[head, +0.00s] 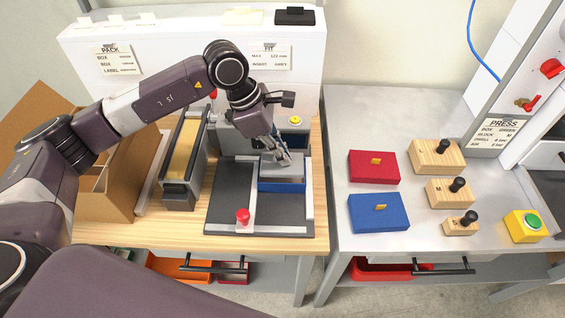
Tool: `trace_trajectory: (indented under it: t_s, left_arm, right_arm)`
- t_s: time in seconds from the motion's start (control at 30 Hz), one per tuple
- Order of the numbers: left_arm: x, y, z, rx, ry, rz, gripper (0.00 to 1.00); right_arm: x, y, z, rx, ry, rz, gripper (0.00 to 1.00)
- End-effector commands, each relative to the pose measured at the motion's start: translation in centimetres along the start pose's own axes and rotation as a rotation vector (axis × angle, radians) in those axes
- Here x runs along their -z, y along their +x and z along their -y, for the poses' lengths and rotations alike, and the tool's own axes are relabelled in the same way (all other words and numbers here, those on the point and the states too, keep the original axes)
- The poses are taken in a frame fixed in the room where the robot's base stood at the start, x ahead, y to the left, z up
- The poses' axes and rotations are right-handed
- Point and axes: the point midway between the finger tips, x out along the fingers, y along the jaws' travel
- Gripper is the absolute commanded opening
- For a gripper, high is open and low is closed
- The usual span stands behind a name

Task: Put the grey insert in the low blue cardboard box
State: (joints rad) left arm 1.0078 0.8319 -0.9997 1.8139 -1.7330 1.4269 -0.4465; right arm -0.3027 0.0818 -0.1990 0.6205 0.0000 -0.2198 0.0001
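The low blue cardboard box (282,187) stands open on the dark fixture plate of the wooden bench, against pale guide rails. The grey insert (278,170) is at the box's opening, in its upper part, its grey walls showing above the blue front wall. My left gripper (284,158) reaches down from the upper left, its fingers close together on the insert's upper edge. It appears shut on the insert. The box floor is hidden, so I cannot tell how deep the insert sits. My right gripper is out of view.
A red-knobbed clamp (243,216) stands at the plate's front left. A tape holder (184,160) and a brown carton (108,190) stand further left. On the metal table are a red block (374,167), a blue block (379,212) and wooden knobbed blocks (434,157).

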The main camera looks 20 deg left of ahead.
Motion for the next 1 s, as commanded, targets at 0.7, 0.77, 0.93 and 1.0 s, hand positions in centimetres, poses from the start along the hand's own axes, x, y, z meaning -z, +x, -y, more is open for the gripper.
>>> trace_trajectory:
  t_s: [0.7, 0.77, 0.93, 1.0]
  left_arm:
    - [1.9, 4.6, 0.0, -0.001, -0.001, 0.001, 0.00]
    - [2.0, 4.8, 0.0, -0.001, -0.001, 0.001, 0.00]
    - [1.9, 4.7, 0.0, -0.001, -0.001, 0.001, 0.17]
    - [1.9, 4.7, 0.0, 0.000, -0.001, 0.001, 0.22]
  right_arm:
    - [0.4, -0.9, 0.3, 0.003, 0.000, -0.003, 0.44]
    - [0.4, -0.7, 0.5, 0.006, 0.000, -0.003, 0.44]
    - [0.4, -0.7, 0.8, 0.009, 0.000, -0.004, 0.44]
    - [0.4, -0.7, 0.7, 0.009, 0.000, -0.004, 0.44]
